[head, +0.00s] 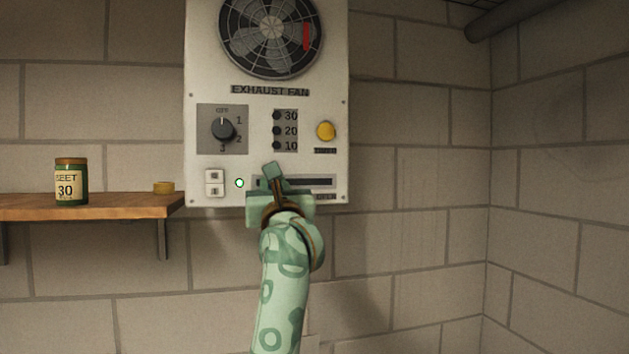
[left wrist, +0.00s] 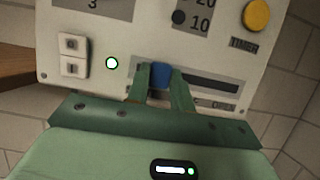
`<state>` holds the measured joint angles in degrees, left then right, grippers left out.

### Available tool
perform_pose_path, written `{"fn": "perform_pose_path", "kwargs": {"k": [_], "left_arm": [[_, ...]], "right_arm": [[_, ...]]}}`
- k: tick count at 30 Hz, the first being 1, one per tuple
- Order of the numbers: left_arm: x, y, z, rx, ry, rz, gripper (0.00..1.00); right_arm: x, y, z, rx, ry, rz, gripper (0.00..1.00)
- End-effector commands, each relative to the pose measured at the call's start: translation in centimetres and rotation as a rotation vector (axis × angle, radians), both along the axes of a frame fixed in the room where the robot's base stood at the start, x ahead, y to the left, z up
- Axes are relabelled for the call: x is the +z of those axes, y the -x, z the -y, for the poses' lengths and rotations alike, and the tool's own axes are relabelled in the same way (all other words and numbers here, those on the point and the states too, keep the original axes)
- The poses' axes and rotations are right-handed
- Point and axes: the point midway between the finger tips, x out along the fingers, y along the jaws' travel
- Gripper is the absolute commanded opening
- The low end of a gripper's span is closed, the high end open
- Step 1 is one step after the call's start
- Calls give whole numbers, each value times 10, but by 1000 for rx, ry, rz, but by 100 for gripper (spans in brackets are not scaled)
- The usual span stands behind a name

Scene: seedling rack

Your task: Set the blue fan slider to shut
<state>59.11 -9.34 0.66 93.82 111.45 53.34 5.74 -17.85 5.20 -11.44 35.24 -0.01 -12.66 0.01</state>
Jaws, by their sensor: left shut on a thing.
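The blue fan slider (left wrist: 161,75) is a small blue knob in a dark horizontal slot (left wrist: 210,84) low on the exhaust fan panel. My left gripper (left wrist: 161,84) is shut on the knob, a finger on each side. The knob sits toward the slot's left end, with most of the empty slot to its right. A label reading OPEN (left wrist: 223,105) is under the right end. In the head view, my left gripper (head: 273,177) hides the knob and part of the slot (head: 312,182). The label under the left part is mostly hidden. My right gripper is not in view.
The wall panel (head: 335,120) also carries a rotary dial (head: 223,129), a yellow timer button (head: 326,131), a white rocker switch (head: 214,183) and a lit green lamp (head: 239,183). A wooden shelf (head: 100,207) at left holds a green jar (head: 70,182).

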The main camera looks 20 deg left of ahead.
Motion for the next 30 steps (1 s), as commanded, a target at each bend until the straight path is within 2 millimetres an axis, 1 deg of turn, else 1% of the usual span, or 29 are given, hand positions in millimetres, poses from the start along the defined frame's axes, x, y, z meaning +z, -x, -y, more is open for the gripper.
{"fn": "perform_pose_path", "kwargs": {"k": [2, 6, 10, 14, 15, 17, 18, 26, 30], "left_arm": [[3, 9, -10, -2, -3, 7, 0], [2, 16, -19, -4, -5, 6, 0], [2, 17, -20, -3, -7, 5, 0], [1, 17, -19, -3, -6, 4, 0], [1, 17, -20, -2, -6, 5, 26], [1, 17, -20, -3, -5, 5, 42], [1, 17, -19, -4, -5, 5, 45], [1, 17, -18, -5, -5, 6, 45], [-5, 26, -11, -5, -5, 7, 45]], "right_arm": [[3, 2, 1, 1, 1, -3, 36], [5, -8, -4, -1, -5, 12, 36], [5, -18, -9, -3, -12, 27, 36], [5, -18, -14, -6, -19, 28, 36], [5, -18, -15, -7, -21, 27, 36], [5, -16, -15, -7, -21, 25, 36], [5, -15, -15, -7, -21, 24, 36], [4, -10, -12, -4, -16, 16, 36], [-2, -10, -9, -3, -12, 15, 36]]}}
